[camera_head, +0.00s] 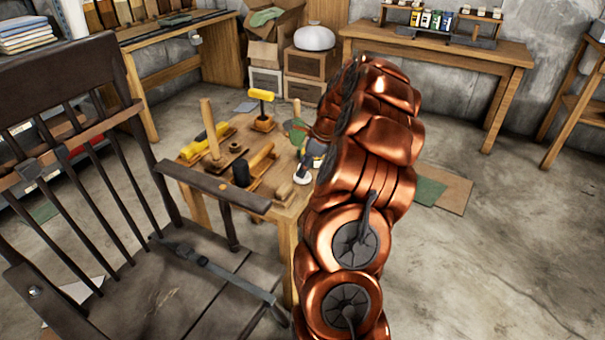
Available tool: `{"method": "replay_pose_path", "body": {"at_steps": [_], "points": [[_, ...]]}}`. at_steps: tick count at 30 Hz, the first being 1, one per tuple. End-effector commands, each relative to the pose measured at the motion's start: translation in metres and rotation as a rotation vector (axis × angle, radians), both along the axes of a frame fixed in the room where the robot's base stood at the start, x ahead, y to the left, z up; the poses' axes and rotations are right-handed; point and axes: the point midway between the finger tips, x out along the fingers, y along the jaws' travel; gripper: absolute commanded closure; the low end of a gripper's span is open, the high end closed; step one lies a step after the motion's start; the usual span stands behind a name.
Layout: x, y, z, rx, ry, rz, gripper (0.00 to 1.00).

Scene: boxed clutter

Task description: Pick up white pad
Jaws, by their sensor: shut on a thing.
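A small white pad (302,181) shows low at the right side of the small wooden table, by the tip of my gripper. My gripper (308,168) is small and dark in this view, at the table's right edge, partly hidden by my copper-coloured arm. It is shut on the white pad. I cannot tell whether the pad touches the tabletop.
The wooden table (284,212) holds several tools, including a yellow-handled tool (263,95), an upright wooden handle (209,128) and a black-ended tool (241,172). A dark wooden chair (160,290) stands close at left. A workbench (440,50) stands behind. The floor at right is open.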

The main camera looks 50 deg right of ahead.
Motion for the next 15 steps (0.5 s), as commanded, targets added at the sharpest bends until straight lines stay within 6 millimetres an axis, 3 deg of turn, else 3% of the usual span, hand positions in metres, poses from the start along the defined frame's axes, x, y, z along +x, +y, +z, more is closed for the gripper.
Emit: {"method": "replay_pose_path", "body": {"at_steps": [7,15], "points": [[0.0,0.0,0.007,-0.001,-0.001,0.0,1.0],[0.0,0.0,0.034,-0.001,-0.001,0.001,1.0]]}}
